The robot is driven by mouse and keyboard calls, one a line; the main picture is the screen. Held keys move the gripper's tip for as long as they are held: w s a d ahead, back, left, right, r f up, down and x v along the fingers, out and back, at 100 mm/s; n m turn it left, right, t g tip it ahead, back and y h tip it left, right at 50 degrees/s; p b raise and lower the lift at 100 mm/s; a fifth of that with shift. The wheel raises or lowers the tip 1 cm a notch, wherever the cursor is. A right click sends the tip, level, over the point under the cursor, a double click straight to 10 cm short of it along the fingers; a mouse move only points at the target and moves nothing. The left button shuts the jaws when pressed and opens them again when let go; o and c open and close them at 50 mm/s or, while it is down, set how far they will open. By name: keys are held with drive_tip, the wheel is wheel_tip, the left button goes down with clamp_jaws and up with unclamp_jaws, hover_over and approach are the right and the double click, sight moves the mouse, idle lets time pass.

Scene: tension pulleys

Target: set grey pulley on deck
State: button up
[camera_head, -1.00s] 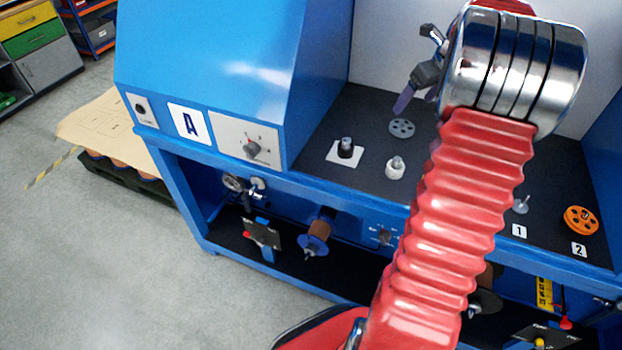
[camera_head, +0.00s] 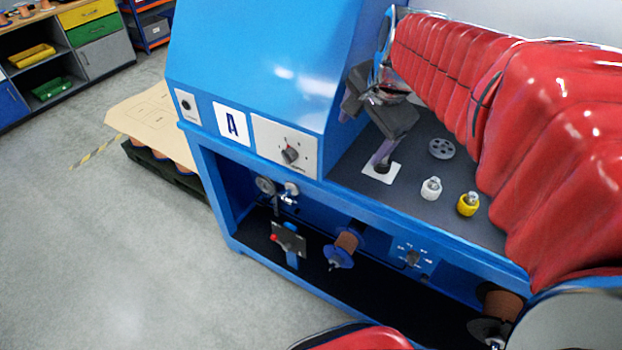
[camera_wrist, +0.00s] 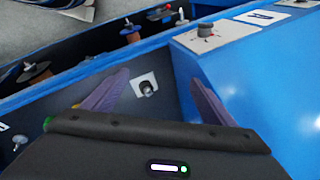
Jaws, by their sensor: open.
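The grey pulley (camera_head: 441,149), a flat spoked disc, lies on the dark deck (camera_head: 405,182), to the right of my gripper (camera_head: 380,158) in the head view. The pulley is not visible in the wrist view.
A white knob (camera_head: 431,188) and a yellow knob (camera_head: 467,204) stand on the deck's front part. The blue sloped cabinet (camera_head: 265,65) marked A rises close left of my gripper. My red arm covers the deck's right side.

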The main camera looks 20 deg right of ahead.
drive_tip(key=s+a+f+n, duration=0.4)
drive_tip(key=s+a+n, duration=0.9)
drive_tip(key=n, duration=0.2)
drive_tip(key=shift+s+t, duration=0.25)
drive_tip(key=shift+t, duration=0.15)
